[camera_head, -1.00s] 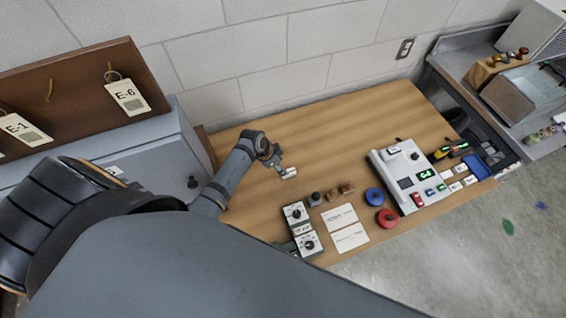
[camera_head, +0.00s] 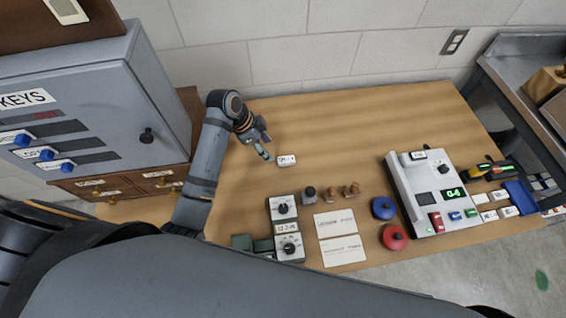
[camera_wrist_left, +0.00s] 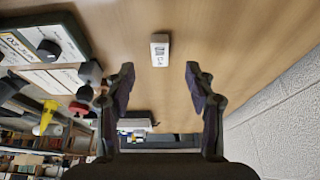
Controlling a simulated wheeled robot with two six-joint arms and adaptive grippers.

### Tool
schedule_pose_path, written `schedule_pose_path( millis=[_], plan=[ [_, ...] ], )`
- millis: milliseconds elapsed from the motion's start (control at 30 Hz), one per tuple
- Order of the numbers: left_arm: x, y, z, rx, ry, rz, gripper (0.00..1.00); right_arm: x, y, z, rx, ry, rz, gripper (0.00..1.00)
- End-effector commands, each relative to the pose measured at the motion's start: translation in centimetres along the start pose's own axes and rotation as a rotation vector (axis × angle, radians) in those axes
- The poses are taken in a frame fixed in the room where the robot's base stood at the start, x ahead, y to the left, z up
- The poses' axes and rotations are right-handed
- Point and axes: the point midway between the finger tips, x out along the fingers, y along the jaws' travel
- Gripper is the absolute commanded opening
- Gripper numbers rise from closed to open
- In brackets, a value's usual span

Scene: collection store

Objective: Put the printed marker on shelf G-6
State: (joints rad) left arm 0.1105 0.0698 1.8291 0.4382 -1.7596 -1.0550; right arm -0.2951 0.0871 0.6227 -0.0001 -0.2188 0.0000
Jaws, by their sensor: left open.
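A small white block with dark print, which looks like the printed marker (camera_head: 286,160), lies on the wooden table. My left gripper (camera_head: 265,147) is just to its upper left in the head view. In the left wrist view the marker (camera_wrist_left: 160,48) lies beyond the gap between the fingertips. There my left gripper (camera_wrist_left: 160,76) is open, with nothing between its fingers. The marker's print is too small to read surely. I cannot make out a shelf labelled G-6. My right gripper does not show.
A grey key cabinet (camera_head: 90,100) stands at the left, over small wooden drawers (camera_head: 160,178). Two dial boxes (camera_head: 284,208), cards (camera_head: 338,222), red and blue round pieces (camera_head: 394,238) and a white console (camera_head: 425,190) stand to the front and right. The table behind the marker is clear.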

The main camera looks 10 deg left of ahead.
Motion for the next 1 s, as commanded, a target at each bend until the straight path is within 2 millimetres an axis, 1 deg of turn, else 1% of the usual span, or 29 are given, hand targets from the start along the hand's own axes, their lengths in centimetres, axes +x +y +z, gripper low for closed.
schedule_pose_path(
  millis=[33, 67, 167, 267, 400, 467, 600, 700, 800, 967, 1000],
  plan=[
    [0.9, 0.1, -0.1, -0.003, 0.002, 0.005, 0.55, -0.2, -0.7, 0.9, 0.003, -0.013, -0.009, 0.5],
    [1.5, 0.2, -0.1, -0.002, 0.001, 0.007, 0.55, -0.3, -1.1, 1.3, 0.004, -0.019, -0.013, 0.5],
    [3.1, 0.1, -0.1, -0.002, 0.002, 0.004, 0.55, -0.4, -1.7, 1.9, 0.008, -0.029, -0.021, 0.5],
    [4.0, 0.1, -0.1, -0.001, 0.001, 0.002, 0.55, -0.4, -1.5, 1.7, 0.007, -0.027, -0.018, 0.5],
    [4.4, 0.1, -0.1, -0.001, 0.0, 0.002, 0.55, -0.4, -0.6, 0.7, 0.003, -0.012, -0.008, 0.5],
    [4.9, 0.1, -0.2, -0.003, 0.001, 0.004, 0.55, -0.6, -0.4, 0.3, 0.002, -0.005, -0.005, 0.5],
    [7.4, 0.1, -0.6, -0.003, 0.001, 0.005, 0.55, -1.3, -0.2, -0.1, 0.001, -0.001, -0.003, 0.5],
    [8.9, 0.1, -0.4, -0.002, 0.0, 0.004, 0.55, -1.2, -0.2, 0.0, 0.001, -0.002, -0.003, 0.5],
    [9.4, 0.1, -0.4, -0.001, 0.0, 0.002, 0.55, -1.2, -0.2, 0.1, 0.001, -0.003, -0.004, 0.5],
    [9.5, 0.0, -0.3, -0.001, 0.0, 0.001, 0.55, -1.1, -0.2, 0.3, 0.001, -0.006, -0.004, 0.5],
    [9.5, 0.0, -0.3, -0.001, 0.0, 0.001, 0.52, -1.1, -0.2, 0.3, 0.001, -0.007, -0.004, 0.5]
  ],
)
